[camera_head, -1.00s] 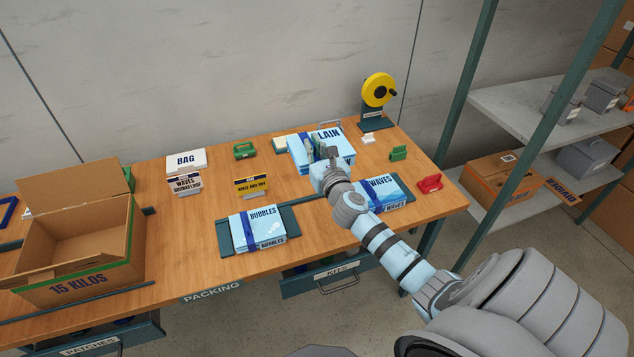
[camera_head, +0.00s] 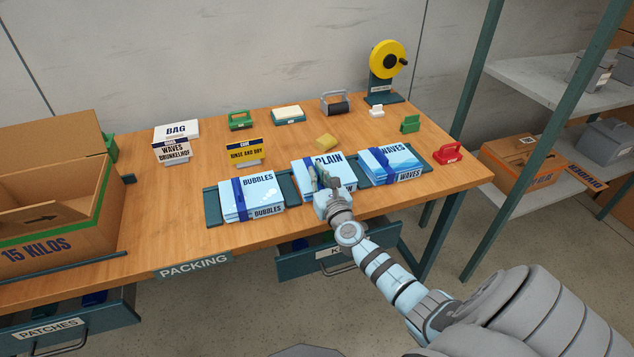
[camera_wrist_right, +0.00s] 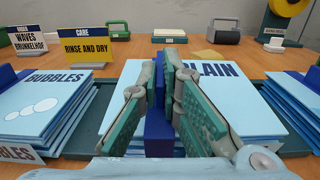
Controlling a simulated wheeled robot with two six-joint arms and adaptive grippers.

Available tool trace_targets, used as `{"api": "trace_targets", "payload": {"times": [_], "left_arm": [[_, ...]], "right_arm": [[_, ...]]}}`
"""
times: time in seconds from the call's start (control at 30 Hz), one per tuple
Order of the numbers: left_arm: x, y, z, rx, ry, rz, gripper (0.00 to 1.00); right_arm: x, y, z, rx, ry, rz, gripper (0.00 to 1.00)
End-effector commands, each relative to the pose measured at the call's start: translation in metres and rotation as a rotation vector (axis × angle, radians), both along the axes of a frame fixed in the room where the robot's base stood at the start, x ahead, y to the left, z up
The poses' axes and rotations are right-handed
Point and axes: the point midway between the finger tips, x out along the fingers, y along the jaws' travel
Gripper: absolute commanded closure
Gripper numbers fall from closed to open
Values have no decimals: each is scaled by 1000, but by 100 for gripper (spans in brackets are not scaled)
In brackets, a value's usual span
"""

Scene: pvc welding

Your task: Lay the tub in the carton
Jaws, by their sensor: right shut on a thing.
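My right gripper (camera_head: 324,181) is shut on the dark blue band of the light blue PLAIN pack (camera_head: 309,166). In the right wrist view, both fingers (camera_wrist_right: 170,78) pinch the upright band. The pack sits at the middle of the dark green rack, between the BUBBLES pack (camera_head: 250,194) and the WAVES pack (camera_head: 388,160); I cannot tell whether it touches the rack. The open carton (camera_head: 50,245), marked 15 KILOS, stands at the table's left end, flaps up, its inside mostly hidden. I cannot identify a tub for sure. My left gripper is not in view.
A yellow sponge (camera_head: 326,142), a red block (camera_head: 447,153) and a yellow reel (camera_head: 388,60) are on the table (camera_head: 205,239). Grey bins (camera_head: 604,142) sit on the shelf at right.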

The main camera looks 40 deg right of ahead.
Motion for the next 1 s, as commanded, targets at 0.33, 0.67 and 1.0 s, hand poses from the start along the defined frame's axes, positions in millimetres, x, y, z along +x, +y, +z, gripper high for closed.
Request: {"api": "trace_targets", "payload": {"times": [0.33,0.67,1.0], "left_arm": [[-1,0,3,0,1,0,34],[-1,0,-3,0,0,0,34],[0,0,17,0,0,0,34]], "right_arm": [[-2,0,-2,5,10,1,74],[-2,0,-9,5,10,0,74],[-69,20,-4,4,12,3,74]]}}
